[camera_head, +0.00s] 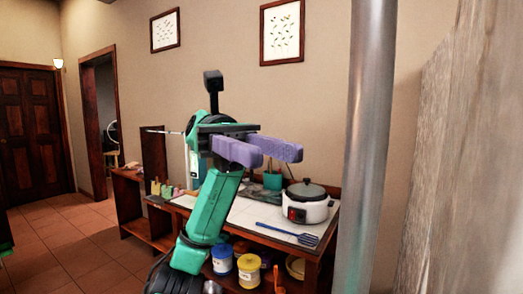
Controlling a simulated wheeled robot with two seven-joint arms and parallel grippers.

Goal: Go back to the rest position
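My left gripper (274,156) is raised in front of the wall, above the wooden counter, at the end of my green arm. Its two purple fingers point right and stand apart with nothing between them, so it is open and empty. It is clear of the things on the counter. My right gripper is not in view.
The counter (246,217) holds a white rice cooker (307,209) with a dark lid and a blue spatula (288,233). Jars with blue (221,260) and yellow (249,270) lids stand below. A metal post (369,150) rises at right. Tiled floor (75,240) is clear at left.

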